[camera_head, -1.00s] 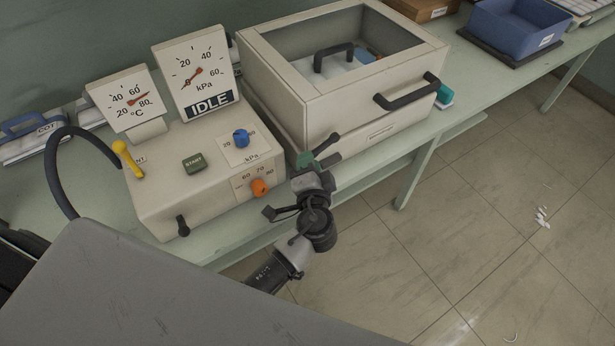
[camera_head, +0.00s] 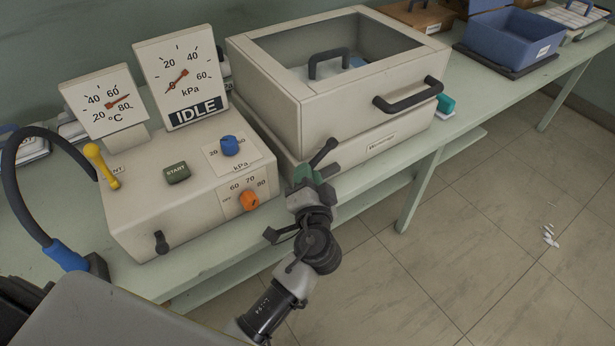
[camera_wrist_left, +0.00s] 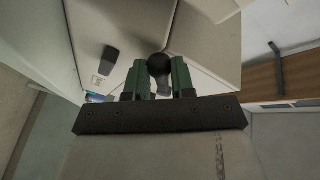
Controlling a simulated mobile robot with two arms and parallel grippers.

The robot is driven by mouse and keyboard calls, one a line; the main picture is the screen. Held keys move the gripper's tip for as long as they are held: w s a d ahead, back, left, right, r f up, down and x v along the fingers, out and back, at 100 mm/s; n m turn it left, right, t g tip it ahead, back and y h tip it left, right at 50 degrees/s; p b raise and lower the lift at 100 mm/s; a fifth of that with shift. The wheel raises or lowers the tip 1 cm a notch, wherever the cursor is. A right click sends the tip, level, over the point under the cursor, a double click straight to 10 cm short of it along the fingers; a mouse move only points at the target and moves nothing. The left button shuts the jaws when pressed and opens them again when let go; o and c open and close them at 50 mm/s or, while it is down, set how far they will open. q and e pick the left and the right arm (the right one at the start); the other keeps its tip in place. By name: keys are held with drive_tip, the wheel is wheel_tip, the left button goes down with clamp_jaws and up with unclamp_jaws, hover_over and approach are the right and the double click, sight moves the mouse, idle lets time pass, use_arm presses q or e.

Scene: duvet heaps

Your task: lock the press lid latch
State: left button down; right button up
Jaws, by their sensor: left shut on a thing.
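The press (camera_head: 310,125) is a cream box with a window in its lid (camera_head: 420,62) and a black bar handle (camera_head: 408,96) on the front. The lid looks down on the base. A dark latch lever (camera_head: 323,150) stands tilted up at the press's front left corner. My left gripper (camera_head: 304,175), with green fingers, is at that corner, shut on the latch lever. In the left wrist view, the lever's round black knob (camera_wrist_left: 158,66) sits between the two green fingers (camera_wrist_left: 159,80). The lever's lower end is hidden by the gripper. My right gripper is not in view.
A control box (camera_head: 190,190) with two gauges, an IDLE sign, a START button and knobs stands left of the press. A black hose (camera_head: 28,195) curves beside it. A blue bin (camera_head: 515,38) is far right. The floor in front is mostly clear.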

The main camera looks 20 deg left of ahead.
use_arm(q)
drive_tip(key=c, duration=0.9)
unclamp_jaws()
drive_tip(key=shift+c, duration=0.2)
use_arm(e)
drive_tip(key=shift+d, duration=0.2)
use_arm(q)
drive_tip(key=b+v, duration=0.2)
drive_tip(key=v, duration=0.9)
drive_tip(key=shift+b, duration=0.3)
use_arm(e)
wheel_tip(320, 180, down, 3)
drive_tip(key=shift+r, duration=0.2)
use_arm(q)
drive_tip(key=shift+w+f, duration=0.1)
drive_tip(key=shift+w, duration=0.05)
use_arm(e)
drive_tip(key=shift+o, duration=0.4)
